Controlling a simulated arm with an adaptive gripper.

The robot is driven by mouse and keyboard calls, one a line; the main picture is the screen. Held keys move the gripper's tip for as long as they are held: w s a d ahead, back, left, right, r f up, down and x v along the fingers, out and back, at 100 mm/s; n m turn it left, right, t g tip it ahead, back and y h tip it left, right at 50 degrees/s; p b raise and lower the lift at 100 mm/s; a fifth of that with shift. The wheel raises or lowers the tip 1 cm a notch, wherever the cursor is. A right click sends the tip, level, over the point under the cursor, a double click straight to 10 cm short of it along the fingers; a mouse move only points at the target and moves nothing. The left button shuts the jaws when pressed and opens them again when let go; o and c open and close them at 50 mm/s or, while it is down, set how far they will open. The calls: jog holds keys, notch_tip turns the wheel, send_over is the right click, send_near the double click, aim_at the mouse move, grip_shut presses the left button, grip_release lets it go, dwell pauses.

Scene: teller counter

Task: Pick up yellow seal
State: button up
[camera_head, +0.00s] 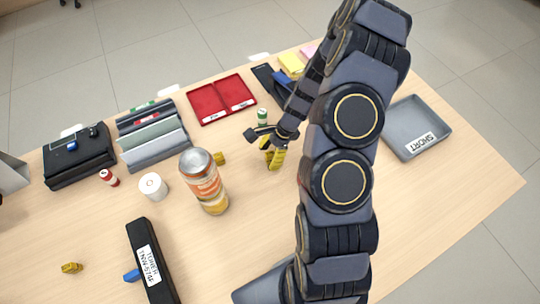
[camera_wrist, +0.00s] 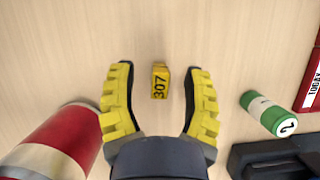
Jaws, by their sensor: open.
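A small yellow seal (camera_wrist: 160,82) marked "307" lies on the wooden counter in the wrist view. It sits between the tips of my gripper (camera_wrist: 160,72) as seen from the wrist, with bare counter showing on both sides. My gripper is open, with nothing in its yellow-padded fingers. In the head view, a small yellow piece (camera_head: 220,159) lies just right of the tall can, and my gripper (camera_head: 264,148) is to its right. A second yellow piece (camera_head: 71,268) lies at the front left of the counter.
The tall can (camera_head: 203,182) stands close left of the gripper; it shows at lower left in the wrist view (camera_wrist: 62,140). A green-and-white cylinder (camera_wrist: 268,114) and a red tray (camera_head: 222,99) are nearby.

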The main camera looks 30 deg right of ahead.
jog(key=shift+a+f, duration=0.3)
jog(key=shift+f, duration=0.35)
jog(key=shift+c, duration=0.3)
grip_shut()
jog(key=shift+r, duration=0.1)
